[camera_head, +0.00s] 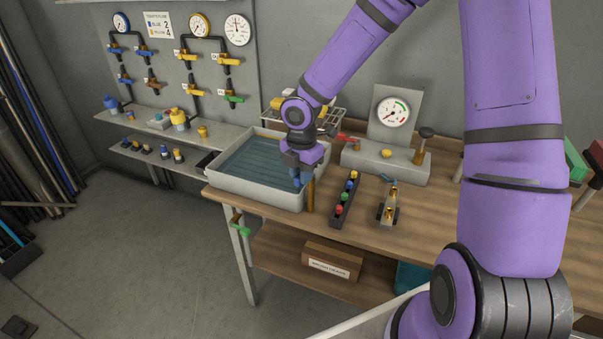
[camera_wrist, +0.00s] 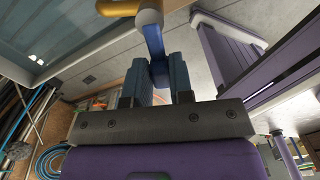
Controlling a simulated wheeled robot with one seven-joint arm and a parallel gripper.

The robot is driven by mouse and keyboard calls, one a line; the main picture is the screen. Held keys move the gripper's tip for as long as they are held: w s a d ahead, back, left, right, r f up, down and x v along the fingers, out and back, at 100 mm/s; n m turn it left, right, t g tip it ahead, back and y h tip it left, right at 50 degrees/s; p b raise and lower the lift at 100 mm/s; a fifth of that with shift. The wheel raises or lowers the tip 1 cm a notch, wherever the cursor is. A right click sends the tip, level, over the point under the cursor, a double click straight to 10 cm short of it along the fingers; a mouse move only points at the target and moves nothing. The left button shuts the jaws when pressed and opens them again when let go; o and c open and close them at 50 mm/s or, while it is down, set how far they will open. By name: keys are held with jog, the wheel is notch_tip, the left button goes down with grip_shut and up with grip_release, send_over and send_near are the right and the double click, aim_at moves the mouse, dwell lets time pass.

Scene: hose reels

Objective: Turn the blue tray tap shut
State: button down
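The blue tray tap (camera_head: 297,180) is at the front right corner of the white tray (camera_head: 245,188), which holds water. A brass pipe (camera_head: 310,196) stands beside it. In the wrist view the tap's blue lever (camera_wrist: 154,38) runs down from a brass-coloured part (camera_wrist: 121,8). My gripper (camera_head: 300,168) points down at the tap. In the wrist view its two dark blue fingers (camera_wrist: 158,76) lie on both sides of the lever and look closed on it. The lever's lower end is hidden between the fingers.
A rack of coloured pieces (camera_head: 344,200), a small fitting stand (camera_head: 389,204) and a gauge block (camera_head: 393,114) with a red lever stand on the bench to the right. A green-handled tap (camera_head: 240,226) hangs below the tray. The floor at left is mostly clear.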

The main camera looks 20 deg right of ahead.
jog(key=shift+w+a, duration=0.1)
jog(key=w+m, duration=0.1)
jog(key=m, duration=0.4)
jog(key=w+m, duration=0.1)
jog(key=m, duration=0.1)
jog(key=shift+w+a+m, duration=0.2)
jog(key=shift+w+m, duration=0.1)
jog(key=shift+w+d+m, duration=0.2)
jog(key=shift+w+m, duration=0.15)
jog(key=shift+m, duration=0.8)
jog(key=shift+w+d+m, duration=0.25)
jog(key=shift+w+m, duration=0.15)
jog(key=shift+m, duration=0.8)
jog(key=shift+w+d+m, duration=0.2)
jog(key=shift+w+m, duration=0.15)
jog(key=shift+m, duration=0.8)
jog(key=c, duration=1)
grip_release()
